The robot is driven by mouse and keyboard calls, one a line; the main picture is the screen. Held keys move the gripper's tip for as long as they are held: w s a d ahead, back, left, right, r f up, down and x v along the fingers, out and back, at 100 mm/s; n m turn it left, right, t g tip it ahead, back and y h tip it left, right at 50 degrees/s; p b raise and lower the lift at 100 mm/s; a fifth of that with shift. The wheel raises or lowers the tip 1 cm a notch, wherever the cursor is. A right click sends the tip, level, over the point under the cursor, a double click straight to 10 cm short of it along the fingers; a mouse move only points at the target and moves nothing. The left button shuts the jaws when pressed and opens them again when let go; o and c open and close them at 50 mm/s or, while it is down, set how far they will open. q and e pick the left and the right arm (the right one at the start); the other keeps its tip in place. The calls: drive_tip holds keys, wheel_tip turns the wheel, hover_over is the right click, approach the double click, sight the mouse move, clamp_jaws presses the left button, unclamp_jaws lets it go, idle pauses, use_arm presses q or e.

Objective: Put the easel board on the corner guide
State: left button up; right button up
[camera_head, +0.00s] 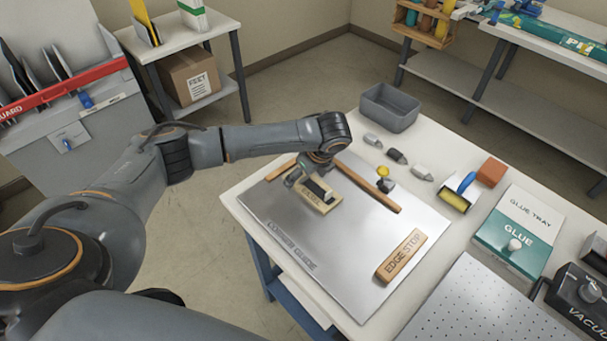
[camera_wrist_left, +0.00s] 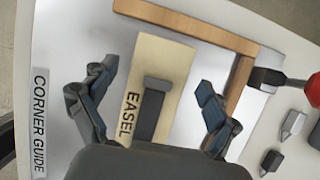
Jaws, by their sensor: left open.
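The easel board (camera_head: 325,207) is a small pale tan panel marked EASEL, with a dark grey strut on its face. It appears to lie on the metal plate of the corner guide (camera_head: 300,235), and the board also shows in the left wrist view (camera_wrist_left: 172,58). The guide has wooden rails (camera_head: 366,188) meeting in an L; a strip of metal shows between rails and board. My left gripper (camera_head: 312,187) is open over the board, its fingers (camera_wrist_left: 158,78) spread on either side of the strut without gripping it. The gripper hides part of the board in the head view.
A wooden edge stop (camera_head: 402,256) lies on the plate's right. Beyond the rails stand several small grey pieces (camera_head: 397,156), a grey bin (camera_head: 390,107), a yellow-and-blue tool (camera_head: 458,192), an orange block (camera_head: 491,171) and a glue tray (camera_head: 515,232). A perforated plate (camera_head: 470,305) sits front right.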

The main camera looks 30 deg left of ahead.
sight(316, 189)
use_arm(q)
drive_tip(key=b+v, duration=0.1)
drive_tip(key=v, duration=1)
drive_tip(key=shift+r, duration=0.4)
drive_tip(key=shift+s+d, duration=0.1)
drive_tip(key=shift+d, duration=0.05)
